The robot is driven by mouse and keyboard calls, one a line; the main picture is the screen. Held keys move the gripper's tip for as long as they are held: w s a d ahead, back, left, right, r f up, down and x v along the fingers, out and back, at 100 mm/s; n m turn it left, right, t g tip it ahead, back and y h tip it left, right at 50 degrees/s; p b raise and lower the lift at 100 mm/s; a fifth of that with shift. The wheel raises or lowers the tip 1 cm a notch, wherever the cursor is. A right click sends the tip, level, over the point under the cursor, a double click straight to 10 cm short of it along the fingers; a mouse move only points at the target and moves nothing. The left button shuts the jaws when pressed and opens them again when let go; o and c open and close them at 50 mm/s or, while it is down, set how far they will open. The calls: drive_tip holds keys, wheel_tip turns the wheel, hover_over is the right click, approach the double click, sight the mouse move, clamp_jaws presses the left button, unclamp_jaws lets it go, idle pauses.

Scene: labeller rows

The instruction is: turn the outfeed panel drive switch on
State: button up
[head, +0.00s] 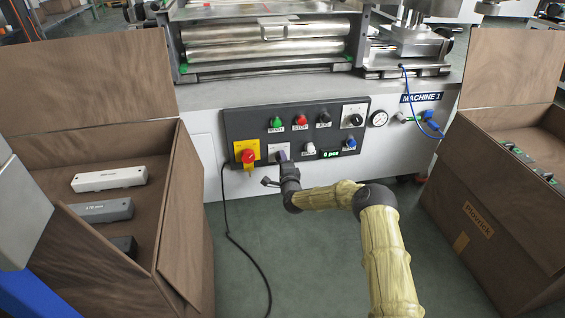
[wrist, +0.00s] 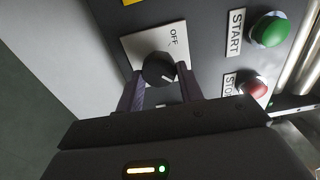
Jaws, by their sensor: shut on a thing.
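The drive switch is a black rotary knob (wrist: 158,69) on a white plate (wrist: 135,45) marked OFF. In the wrist view its small white mark is at the knob's lower right, turned away from the OFF print. My gripper (wrist: 164,88) is shut on the knob, with one finger on each side. The right finger covers part of the plate, so any other marking there is hidden. In the head view my gripper (head: 282,157) is at the white switch plate (head: 274,147) in the lower row of the dark panel (head: 240,123), and it hides the knob.
A red knob on yellow (head: 248,155) is close at left. The green START button (head: 277,122) and red STOP button (head: 300,120) are above. Another black knob (head: 355,120) is at upper right. Open cardboard boxes (head: 185,200) (head: 480,190) flank my arm. A black cable hangs below.

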drive_tip(key=shift+d+f, duration=0.1)
drive_tip(key=o, duration=1)
drive_tip(key=shift+s, duration=0.15)
drive_tip(key=p+v, duration=0.8)
drive_tip(key=v, duration=0.9)
drive_tip(key=shift+s, duration=0.1)
